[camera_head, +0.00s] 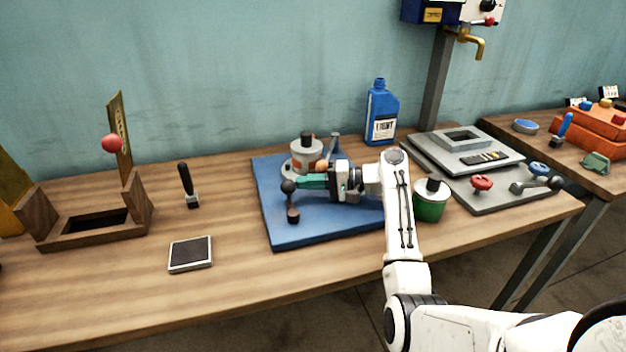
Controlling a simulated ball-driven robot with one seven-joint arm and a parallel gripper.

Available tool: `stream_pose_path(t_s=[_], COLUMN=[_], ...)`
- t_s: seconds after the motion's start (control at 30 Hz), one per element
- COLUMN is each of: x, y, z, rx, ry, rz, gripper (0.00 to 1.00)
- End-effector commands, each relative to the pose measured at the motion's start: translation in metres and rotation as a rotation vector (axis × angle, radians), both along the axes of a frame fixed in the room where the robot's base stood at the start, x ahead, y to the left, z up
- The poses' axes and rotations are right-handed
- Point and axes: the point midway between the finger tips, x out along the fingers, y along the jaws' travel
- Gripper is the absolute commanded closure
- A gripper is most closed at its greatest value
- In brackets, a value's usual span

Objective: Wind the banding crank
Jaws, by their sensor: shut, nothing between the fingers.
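A blue board (290,237) lies on the wooden bench and carries the crank gear. A black ball knob (288,187) stands at its left side, with a small dark upright piece (292,214) just in front of it. I cannot tell how the two join. A grey round can-like part (306,153) with a black top stands behind on the board. My gripper (300,181) has green fingers and reaches in from the right, low over the board. It is shut and empty, its tips close beside the black ball; contact is unclear. My gripper and wrist hide part of the board.
A green pot (430,204) stands close to the right of my arm. A blue bottle (381,115) stands behind, and a grey plate (515,197) with knobs lies right. A black-handled tool (188,186), a flat pad (190,254) and a wooden box (95,238) stand left. The front bench is clear.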

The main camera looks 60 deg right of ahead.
Motion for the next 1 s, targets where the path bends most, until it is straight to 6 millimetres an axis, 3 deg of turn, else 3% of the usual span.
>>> stream_pose_path(t_s=[0.27, 0.6, 1.0], x=[-0.002, -0.048, -0.113], y=[0.001, 0.022, 0.052], z=[0.036, 0.093, 0.123], rx=[-0.005, -0.005, -0.001], ry=[-0.004, -0.002, -0.001], rz=[-0.001, -0.001, -0.002], gripper=[1.0, 1.0, 1.0])
